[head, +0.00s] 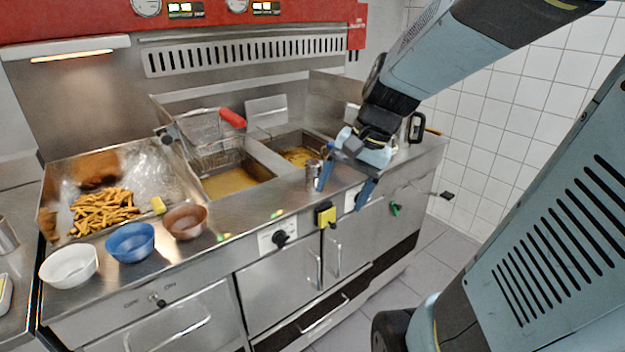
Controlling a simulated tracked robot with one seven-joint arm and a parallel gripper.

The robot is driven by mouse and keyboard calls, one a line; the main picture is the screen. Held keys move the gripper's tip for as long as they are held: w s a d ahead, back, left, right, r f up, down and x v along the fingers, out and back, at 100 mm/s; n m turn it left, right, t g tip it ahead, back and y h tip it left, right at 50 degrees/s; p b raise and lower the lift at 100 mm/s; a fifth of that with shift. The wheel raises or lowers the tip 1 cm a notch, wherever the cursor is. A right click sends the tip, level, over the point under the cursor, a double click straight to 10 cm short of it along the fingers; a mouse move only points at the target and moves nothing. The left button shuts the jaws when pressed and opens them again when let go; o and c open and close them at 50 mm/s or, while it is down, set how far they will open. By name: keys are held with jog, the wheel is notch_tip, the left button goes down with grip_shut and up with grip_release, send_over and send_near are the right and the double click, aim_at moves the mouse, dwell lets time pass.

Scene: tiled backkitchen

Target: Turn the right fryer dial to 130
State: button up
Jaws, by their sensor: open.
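The right fryer dial's white plate (350,201) is on the front panel below the right fryer basin. My gripper is in front of it and hides most of it, so the knob's setting cannot be read. My gripper (345,185) is open and empty, its two blue fingers pointing down at the counter's front edge. One finger is left of the plate and the other overlaps its right side. I cannot tell whether either finger touches the dial. The left fryer dial (280,238) is a black knob on a white plate further left.
A yellow and black box (325,214) sits between the dials. A small can (313,175) stands on the counter beside the left finger. A green knob (395,210) is to the right. White (69,266), blue (130,243) and brown (186,221) bowls line the left counter edge.

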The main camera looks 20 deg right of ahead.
jog(key=w+d+f+m+t+y, duration=0.2)
jog(key=w+d+f+m+y, duration=0.25)
jog(key=w+f+m, duration=0.35)
jog(key=w+d+f+m+t+y, duration=0.25)
jog(key=w+m+y, duration=0.25)
jog(key=m, duration=0.4)
jog(key=w+d+f+m+t+h, duration=0.2)
jog(key=d+f+m+t+h, duration=0.3)
jog(key=d+f+m, duration=0.45)
jog(key=w+d+f+m+t+h, duration=0.2)
jog(key=d+f+m+t, duration=0.4)
jog(key=d+f+m, duration=0.35)
jog(key=shift+m, duration=0.4)
jog(key=x, duration=0.4)
jog(key=r+x, duration=0.1)
jog(key=x, duration=0.7)
jog(key=shift+w+d+r, duration=0.2)
jog(key=shift+w+d, duration=0.05)
jog(key=shift+w, duration=0.3)
jog(key=c, duration=1)
